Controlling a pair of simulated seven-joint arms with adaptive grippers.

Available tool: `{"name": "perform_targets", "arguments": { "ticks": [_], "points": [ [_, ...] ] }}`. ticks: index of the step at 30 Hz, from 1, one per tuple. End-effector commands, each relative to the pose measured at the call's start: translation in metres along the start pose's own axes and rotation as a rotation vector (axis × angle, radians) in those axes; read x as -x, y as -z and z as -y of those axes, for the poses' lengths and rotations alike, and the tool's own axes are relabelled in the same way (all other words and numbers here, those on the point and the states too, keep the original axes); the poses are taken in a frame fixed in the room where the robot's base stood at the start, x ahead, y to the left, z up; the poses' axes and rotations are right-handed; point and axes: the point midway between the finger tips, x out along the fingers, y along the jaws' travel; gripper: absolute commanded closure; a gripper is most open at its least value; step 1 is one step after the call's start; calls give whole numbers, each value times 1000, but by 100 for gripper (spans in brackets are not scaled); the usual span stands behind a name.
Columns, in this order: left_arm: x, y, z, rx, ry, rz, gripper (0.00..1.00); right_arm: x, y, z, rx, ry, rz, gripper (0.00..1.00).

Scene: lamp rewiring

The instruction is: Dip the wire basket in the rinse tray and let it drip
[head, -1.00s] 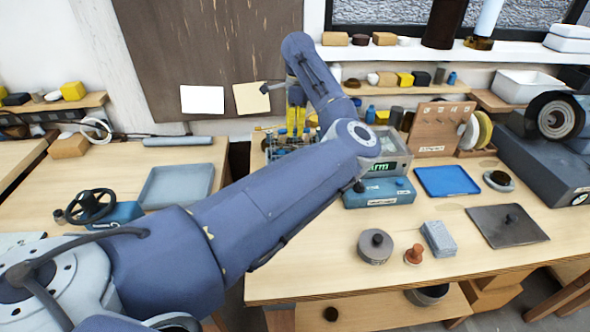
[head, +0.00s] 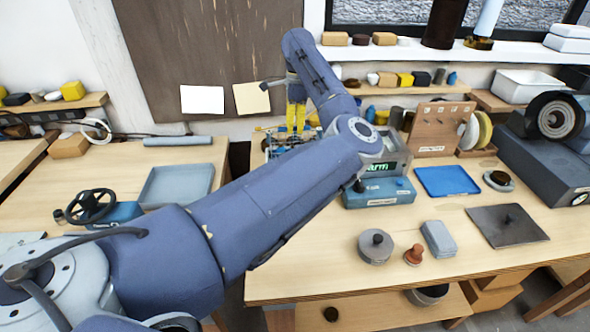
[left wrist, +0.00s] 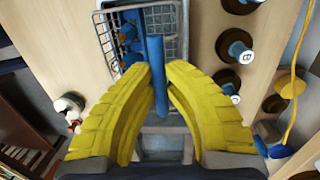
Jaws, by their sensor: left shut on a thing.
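My left gripper (head: 297,118) has yellow fingers and points down behind my arm at the back of the bench. In the left wrist view the left gripper (left wrist: 160,72) is shut on the upright blue handle (left wrist: 157,95) of the wire basket. The grey basket mesh (left wrist: 168,18) shows beyond the fingertips, with blue and orange-brown pieces near it. How deep the basket sits, and in what, I cannot tell. A shallow grey tray (head: 177,186) lies on the left bench and a flat blue tray (head: 447,181) on the right bench. Which is the rinse tray is unclear. My right gripper is out of view.
A blue unit with a lit display (head: 379,190) stands right of the gripper. A wooden peg rack (head: 437,129) is behind it. Round black-and-blue items (left wrist: 236,46) stand right of the basket. A gap separates the two benches. The front right bench has bare room.

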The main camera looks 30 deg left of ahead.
Motion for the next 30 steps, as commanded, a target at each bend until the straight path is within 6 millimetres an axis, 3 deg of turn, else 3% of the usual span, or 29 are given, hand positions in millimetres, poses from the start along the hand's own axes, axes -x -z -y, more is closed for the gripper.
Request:
{"name": "perform_targets", "arguments": {
  "ticks": [8, 21, 30],
  "points": [
    [5, 0, 0, 0, 1, 0, 100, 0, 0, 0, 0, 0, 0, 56],
    [37, -2, -3, 0, 1, -2, 100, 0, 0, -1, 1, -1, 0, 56],
    [40, -3, -4, 0, 0, 0, 100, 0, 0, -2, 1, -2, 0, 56]
  ]
}}
